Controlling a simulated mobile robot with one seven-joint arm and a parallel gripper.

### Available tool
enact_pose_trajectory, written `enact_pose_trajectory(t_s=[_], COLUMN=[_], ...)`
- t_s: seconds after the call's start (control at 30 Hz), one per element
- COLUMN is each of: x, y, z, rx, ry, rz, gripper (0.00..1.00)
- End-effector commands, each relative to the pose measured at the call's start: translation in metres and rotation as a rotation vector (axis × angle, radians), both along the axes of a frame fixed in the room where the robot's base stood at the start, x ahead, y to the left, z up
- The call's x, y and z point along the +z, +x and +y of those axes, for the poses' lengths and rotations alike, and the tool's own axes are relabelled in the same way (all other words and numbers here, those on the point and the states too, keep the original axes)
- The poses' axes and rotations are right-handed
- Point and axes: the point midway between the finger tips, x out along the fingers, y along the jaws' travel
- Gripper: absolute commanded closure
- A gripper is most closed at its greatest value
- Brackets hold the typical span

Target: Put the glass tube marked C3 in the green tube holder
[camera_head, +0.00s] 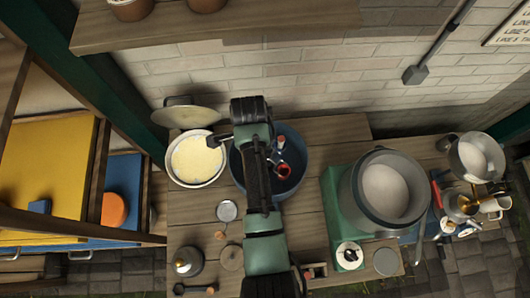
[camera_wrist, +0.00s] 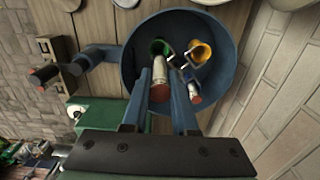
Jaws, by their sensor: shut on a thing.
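In the wrist view my gripper (camera_wrist: 159,80) is shut on a glass tube (camera_wrist: 160,72) with a reddish-brown cap toward the camera. Its far end is at or just in front of the green tube holder (camera_wrist: 157,45); I cannot tell whether it is inside. The holder sits within a blue round tub (camera_wrist: 132,66), beside a yellow holder (camera_wrist: 202,52). A second red-capped tube (camera_wrist: 194,92) is just right of my right finger. No C3 mark is readable. In the head view my arm covers part of the blue tub (camera_head: 293,136) and hides my fingers.
A pan of pale yellow contents (camera_head: 197,160) stands left of the tub. A large metal pot (camera_head: 382,190) on a green base stands to the right. A wooden shelf (camera_head: 220,25) overhangs at the back. Small tools and a lidded jar (camera_head: 187,262) lie at the front left.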

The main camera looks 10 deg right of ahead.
Motion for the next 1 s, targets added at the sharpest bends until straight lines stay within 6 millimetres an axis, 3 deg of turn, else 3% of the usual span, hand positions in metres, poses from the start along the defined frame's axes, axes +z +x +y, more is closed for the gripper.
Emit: enact_pose_trajectory(t_s=[0.6,1.0], x=[-0.038,-0.038], y=[0.000,0.000], z=[0.001,0.001], rx=[0.001,0.002], ry=[0.000,0.000], rz=[0.000,0.000], gripper=[1.00,1.00])
